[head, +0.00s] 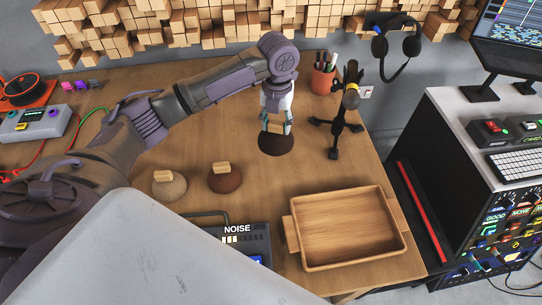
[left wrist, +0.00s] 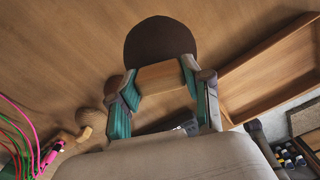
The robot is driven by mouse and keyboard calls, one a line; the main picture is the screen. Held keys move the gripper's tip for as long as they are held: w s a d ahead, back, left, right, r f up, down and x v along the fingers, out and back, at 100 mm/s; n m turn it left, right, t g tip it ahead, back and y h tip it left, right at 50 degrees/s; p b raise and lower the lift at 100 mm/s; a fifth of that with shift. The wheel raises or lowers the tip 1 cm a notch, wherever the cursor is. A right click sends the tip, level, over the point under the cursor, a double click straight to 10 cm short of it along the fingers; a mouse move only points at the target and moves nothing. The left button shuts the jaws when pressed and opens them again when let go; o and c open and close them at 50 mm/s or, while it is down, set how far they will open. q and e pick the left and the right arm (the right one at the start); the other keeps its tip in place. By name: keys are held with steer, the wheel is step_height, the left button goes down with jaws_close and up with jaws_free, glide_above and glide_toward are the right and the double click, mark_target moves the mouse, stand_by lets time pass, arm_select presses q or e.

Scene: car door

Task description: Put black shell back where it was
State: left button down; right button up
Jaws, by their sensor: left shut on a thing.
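The black shell (head: 276,145) is a dark dome with a wooden block handle on top. It is at the middle of the wooden table, left of the microphone stand. My left gripper (head: 276,126) is shut on its handle from above. In the left wrist view my left gripper (left wrist: 157,90) has its teal fingers on both sides of the wooden handle, with the dark dome (left wrist: 158,36) beyond. I cannot tell whether the shell touches the table. A tan shell (head: 169,186) and a reddish-brown shell (head: 224,180) stand to the left and nearer. My right gripper is not in view.
A wooden tray (head: 393,190), seemingly empty, lies at the front right. A microphone stand (head: 338,128) and pen cup (head: 323,80) stand right of the shell. A NOISE device (head: 237,229) is at the front. The table between the black and reddish-brown shells is clear.

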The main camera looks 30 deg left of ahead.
mark_target(277, 138)
arm_select(q)
steer(key=shift+f, duration=0.5)
steer(key=f, duration=0.4)
steer(key=shift+d+p, duration=0.3)
steer(key=shift+p, duration=0.05)
steer(key=shift+f, duration=0.35)
step_height(277, 138, down, 4)
steer(key=shift+a+r, duration=0.1)
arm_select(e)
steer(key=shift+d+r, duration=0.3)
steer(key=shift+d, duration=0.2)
arm_select(q)
steer(key=shift+f, duration=0.2)
